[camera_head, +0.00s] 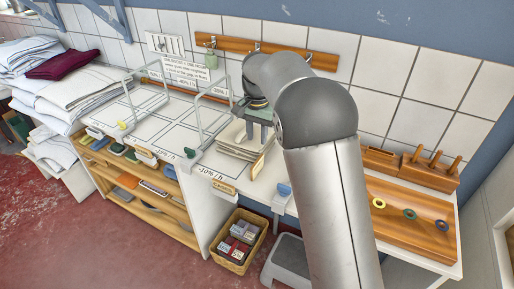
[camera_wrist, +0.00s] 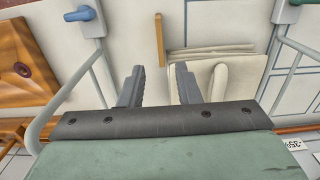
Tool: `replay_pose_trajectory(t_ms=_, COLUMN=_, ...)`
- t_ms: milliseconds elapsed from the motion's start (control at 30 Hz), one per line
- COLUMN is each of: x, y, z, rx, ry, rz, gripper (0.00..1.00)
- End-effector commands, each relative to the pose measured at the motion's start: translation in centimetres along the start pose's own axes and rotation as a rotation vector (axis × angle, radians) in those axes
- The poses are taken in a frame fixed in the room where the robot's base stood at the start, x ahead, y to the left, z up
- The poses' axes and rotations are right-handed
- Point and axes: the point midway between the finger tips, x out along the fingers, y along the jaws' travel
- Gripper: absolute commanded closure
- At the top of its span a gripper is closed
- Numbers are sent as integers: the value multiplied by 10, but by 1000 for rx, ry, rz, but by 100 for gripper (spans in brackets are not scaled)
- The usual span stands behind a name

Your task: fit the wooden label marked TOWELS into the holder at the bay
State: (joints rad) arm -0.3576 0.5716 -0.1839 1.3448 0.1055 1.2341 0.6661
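A thin wooden piece (camera_head: 258,166) stands upright on the white worktop, just right of a stack of folded cream cloths (camera_head: 238,141). It also shows nearly edge-on in the wrist view (camera_wrist: 159,39), beyond my fingertips; no lettering is readable on it. A second wooden plate (camera_head: 222,187) with dark, unreadable marks sits at the worktop's front edge. I cannot tell which piece says TOWELS or which part is the holder.
A wicker basket (camera_head: 238,262) of boxes stands on the floor. A wooden board (camera_head: 405,235) with coloured rings lies at right. White folded linen (camera_head: 98,77) is piled at left.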

Motion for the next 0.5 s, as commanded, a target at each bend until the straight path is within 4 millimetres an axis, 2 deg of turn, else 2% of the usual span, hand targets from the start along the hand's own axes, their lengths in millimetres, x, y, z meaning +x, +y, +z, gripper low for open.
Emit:
replay_pose_trajectory(t_ms=100, x=-9, y=0, z=0, rx=0, ry=1, rz=0, gripper=70)
replay_pose_trajectory(t_ms=267, x=-13, y=1, z=0, rx=-1, ry=-1, rz=1, gripper=70)
replay_pose_trajectory(t_ms=333, x=-16, y=9, z=3, rx=-7, ry=-1, rz=-3, gripper=70)
replay_pose_trajectory(t_ms=433, x=-27, y=38, z=14, rx=-37, ry=-5, rz=-15, gripper=70)
replay_pose_trajectory(t_ms=500, x=-35, y=71, z=31, rx=-78, ry=-7, rz=-27, gripper=70)
